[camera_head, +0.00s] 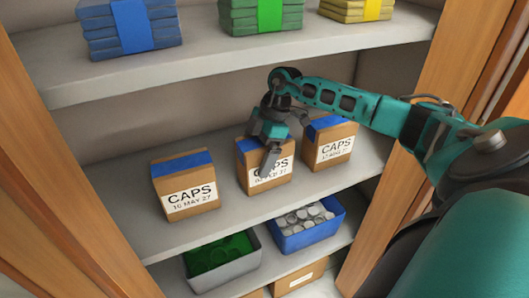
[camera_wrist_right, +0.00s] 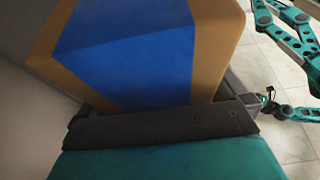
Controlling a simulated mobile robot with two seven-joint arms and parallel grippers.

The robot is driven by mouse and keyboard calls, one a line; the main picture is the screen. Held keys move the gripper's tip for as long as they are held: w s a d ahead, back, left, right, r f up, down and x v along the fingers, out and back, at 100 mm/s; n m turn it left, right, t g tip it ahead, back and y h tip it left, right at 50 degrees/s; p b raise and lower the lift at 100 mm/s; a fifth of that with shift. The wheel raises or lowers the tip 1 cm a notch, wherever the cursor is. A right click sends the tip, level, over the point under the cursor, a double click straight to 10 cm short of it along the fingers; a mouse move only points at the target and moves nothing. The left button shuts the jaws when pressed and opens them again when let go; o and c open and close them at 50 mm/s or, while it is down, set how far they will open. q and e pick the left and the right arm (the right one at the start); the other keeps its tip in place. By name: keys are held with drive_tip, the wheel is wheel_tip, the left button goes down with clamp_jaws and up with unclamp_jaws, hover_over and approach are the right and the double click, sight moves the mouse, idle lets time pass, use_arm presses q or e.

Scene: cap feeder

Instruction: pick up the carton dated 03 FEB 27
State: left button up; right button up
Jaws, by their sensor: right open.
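Three brown cartons with blue tape and white CAPS labels stand on the middle shelf. The left carton (camera_head: 186,184) reads 10 MAY 27. The middle carton (camera_head: 254,178) has a date partly covered by my gripper, so I cannot read it fully. The right carton (camera_head: 331,143) has a date too small to read surely. My right gripper (camera_head: 266,150) is open at the middle carton, one finger in front of its label. In the right wrist view, a blue-taped carton (camera_wrist_right: 125,50) lies close beyond the dark finger. What seems my left gripper (camera_wrist_right: 262,98) shows small there.
The upper shelf (camera_head: 220,62) holds blue, green and yellow bundles above my right arm. Below are a grey bin (camera_head: 225,279) with green contents and a blue bin (camera_head: 308,238) with pale round pieces. Wooden side panels (camera_head: 62,190) bound the shelves.

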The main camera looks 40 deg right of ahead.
drive_tip(key=shift+c, duration=0.5)
drive_tip(key=c, duration=1)
drive_tip(key=shift+c, duration=0.2)
drive_tip(key=shift+r, duration=0.1)
